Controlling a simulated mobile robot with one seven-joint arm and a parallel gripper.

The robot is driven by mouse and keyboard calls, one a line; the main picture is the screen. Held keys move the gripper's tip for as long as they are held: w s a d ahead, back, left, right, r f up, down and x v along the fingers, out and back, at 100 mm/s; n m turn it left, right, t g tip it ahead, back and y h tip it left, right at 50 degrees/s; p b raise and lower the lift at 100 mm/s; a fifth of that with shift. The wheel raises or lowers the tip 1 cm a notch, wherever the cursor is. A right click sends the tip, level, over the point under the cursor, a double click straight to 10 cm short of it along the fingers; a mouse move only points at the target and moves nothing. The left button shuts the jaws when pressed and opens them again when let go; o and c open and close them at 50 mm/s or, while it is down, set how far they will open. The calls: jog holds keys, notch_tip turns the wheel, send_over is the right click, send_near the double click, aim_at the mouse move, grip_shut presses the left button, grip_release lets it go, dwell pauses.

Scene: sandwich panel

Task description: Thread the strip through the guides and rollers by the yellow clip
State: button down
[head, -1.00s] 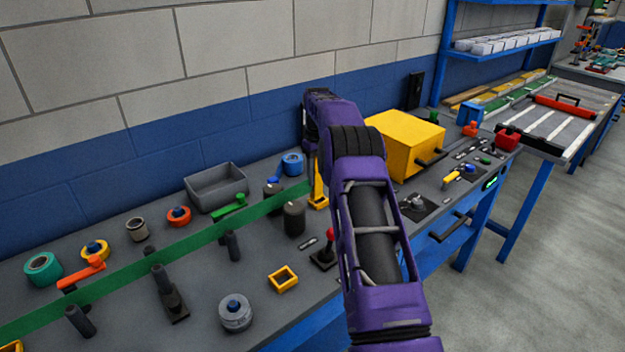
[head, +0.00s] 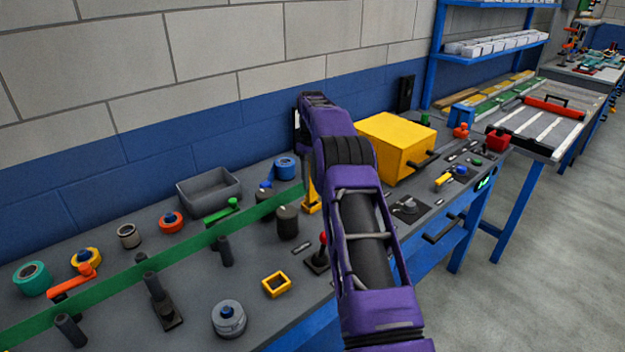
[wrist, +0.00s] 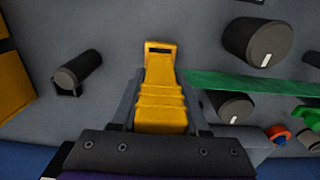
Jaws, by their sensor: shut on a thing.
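The green strip (head: 185,252) runs along the bench from the lower left to the yellow clip (head: 312,201), standing on edge. My gripper (wrist: 160,100) is shut on the yellow clip, which also shows between its fingers in the wrist view (wrist: 161,88). In the wrist view the strip (wrist: 250,86) passes between two dark rollers (wrist: 262,42) (wrist: 229,106) and reaches the clip's right side. In the head view, dark guide posts (head: 224,252) (head: 70,330) stand along its near side. My arm hides the gripper's fingers in the head view.
A dark post (wrist: 80,70) stands left of the clip in the wrist view. A red-topped lever (head: 320,255), a yellow square frame (head: 264,285) and a yellow box (head: 392,145) are near my arm. A grey bin (head: 210,200) sits behind the strip.

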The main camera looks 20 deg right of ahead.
jog(key=shift+f, duration=0.15)
jog(key=shift+f, duration=0.5)
jog(key=shift+r, duration=0.15)
dwell(0.4)
jog(key=shift+r, duration=0.35)
jog(key=shift+f, duration=0.25)
dwell(0.6)
jog(key=shift+f, duration=1.1)
jog(key=shift+c, duration=1.6)
grip_release()
